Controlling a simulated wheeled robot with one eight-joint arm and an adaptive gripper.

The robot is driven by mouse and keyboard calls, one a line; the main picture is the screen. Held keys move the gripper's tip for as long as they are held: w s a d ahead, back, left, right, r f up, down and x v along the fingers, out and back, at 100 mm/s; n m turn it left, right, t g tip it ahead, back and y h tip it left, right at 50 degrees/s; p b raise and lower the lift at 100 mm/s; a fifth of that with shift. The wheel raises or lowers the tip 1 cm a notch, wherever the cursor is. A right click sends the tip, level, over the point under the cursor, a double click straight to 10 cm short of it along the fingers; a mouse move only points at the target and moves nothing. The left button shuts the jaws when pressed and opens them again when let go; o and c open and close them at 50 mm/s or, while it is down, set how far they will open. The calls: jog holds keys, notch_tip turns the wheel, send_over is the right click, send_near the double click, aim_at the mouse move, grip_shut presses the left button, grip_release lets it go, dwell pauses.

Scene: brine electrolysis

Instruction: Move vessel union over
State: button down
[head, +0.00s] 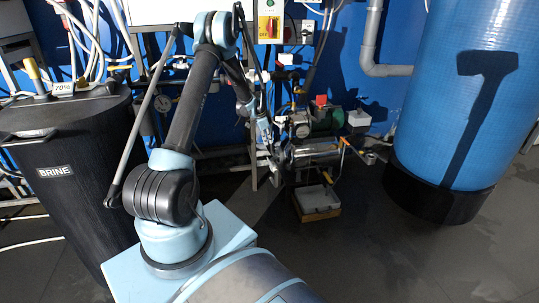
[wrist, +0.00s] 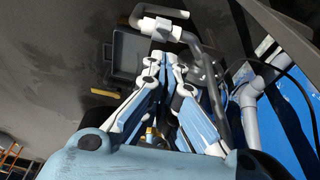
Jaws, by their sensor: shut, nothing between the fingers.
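My gripper (wrist: 168,62) is shut and empty; its blue-and-white fingers converge in the middle of the wrist view. Just beyond the fingertips, a white union-like fitting (wrist: 164,27) joins a bent grey pipe (wrist: 203,55); this may be the vessel union, but I cannot tell for certain. Whether the fingertips touch it is unclear. In the head view my gripper (head: 273,158) is small and dark, by the left end of a silver horizontal cylinder (head: 316,151). The union cannot be picked out clearly there.
A grey tray in a wooden frame (head: 318,201) lies on the floor below the cylinder. A green-and-red pump (head: 322,117) sits above it. A black brine tank (head: 75,190) stands left, a tall blue tank (head: 460,95) right. Open floor (head: 400,260) lies in front.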

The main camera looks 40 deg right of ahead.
send_near(270, 162)
jog(key=shift+m, duration=0.3)
jog(key=d+f, duration=0.2)
jog(key=s+d+f, duration=0.1)
jog(key=d+f, duration=0.1)
jog(key=f, duration=0.1)
jog(key=shift+d+f, duration=0.1)
jog(key=shift+d, duration=0.15)
